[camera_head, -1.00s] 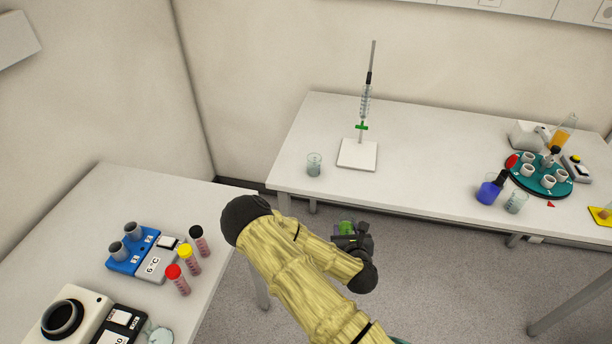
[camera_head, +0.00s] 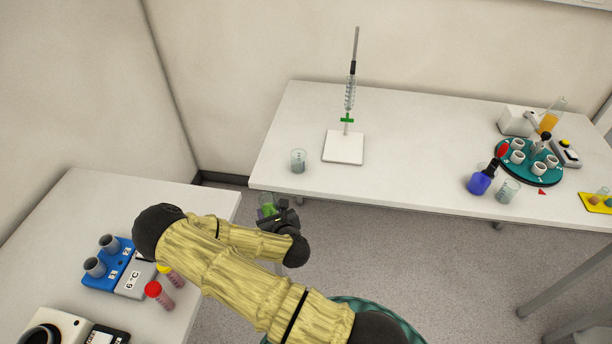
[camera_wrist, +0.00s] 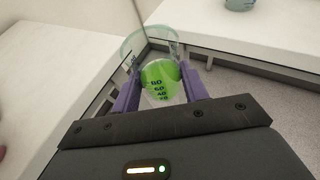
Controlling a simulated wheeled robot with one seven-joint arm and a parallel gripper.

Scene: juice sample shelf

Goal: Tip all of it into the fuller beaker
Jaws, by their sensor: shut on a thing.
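My gripper (camera_head: 278,213) is shut on a clear beaker holding green liquid (camera_head: 267,204). In the wrist view, the purple fingers (camera_wrist: 160,88) grip the sides of this held beaker (camera_wrist: 137,44), which has a printed scale. The held beaker is in the air, in front of the back table's near edge. A second beaker (camera_head: 298,161) stands upright on that table, beyond the gripper and to its right. A third beaker (camera_head: 508,191) stands far right, beside a blue bottle. I cannot tell the two standing beakers' levels apart. A beaker's lower part (camera_wrist: 240,4) shows at the wrist view's top edge.
The back table (camera_head: 415,150) has clear room between the burette stand (camera_head: 343,148) and the blue bottle (camera_head: 480,181). A teal rack (camera_head: 530,171) stands at the right. The left table (camera_head: 90,208) carries a blue block (camera_head: 106,277) and capped tubes (camera_head: 158,295).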

